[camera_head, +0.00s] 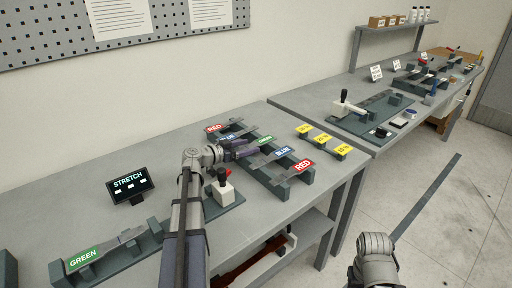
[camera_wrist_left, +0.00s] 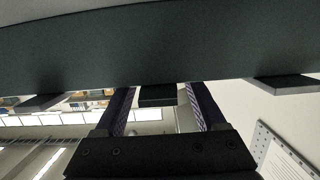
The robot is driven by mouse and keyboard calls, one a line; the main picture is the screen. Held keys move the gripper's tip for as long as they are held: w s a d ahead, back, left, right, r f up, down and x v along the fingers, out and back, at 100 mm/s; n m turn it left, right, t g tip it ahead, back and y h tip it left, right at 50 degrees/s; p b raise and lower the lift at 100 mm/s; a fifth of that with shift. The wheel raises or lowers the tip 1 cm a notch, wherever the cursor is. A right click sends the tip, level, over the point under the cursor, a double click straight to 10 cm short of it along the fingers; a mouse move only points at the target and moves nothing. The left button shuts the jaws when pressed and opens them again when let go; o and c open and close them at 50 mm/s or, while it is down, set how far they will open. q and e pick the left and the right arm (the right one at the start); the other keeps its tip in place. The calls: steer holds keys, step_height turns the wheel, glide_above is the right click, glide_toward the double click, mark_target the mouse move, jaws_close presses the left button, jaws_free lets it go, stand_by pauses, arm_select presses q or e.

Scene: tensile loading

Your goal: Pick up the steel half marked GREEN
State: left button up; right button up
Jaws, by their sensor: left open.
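My left gripper (camera_head: 246,149) is at the rack, just left of this GREEN label, and covers part of the piece. In the left wrist view its two fingers (camera_wrist_left: 160,108) stand apart, and no steel half shows clearly between them. A dark bar crosses the top of that view. Another GREEN label (camera_head: 83,258) marks a steel piece in the fixture at the lower left. My right gripper is out of view.
BLUE (camera_head: 283,151) and RED (camera_head: 304,165) labels lie close by the gripper. Yellow-labelled blocks (camera_head: 322,138) stand to the right. A small lever unit (camera_head: 223,190) stands beside my left forearm. A STRETCH display (camera_head: 130,185) is on the left; bare tabletop lies behind it.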

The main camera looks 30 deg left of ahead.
arm_select(q)
steer(key=shift+w+d+f, duration=0.1)
steer(key=shift+w+d, duration=0.1)
steer(key=shift+w, duration=0.4)
steer(key=shift+c, duration=0.3)
jaws_close()
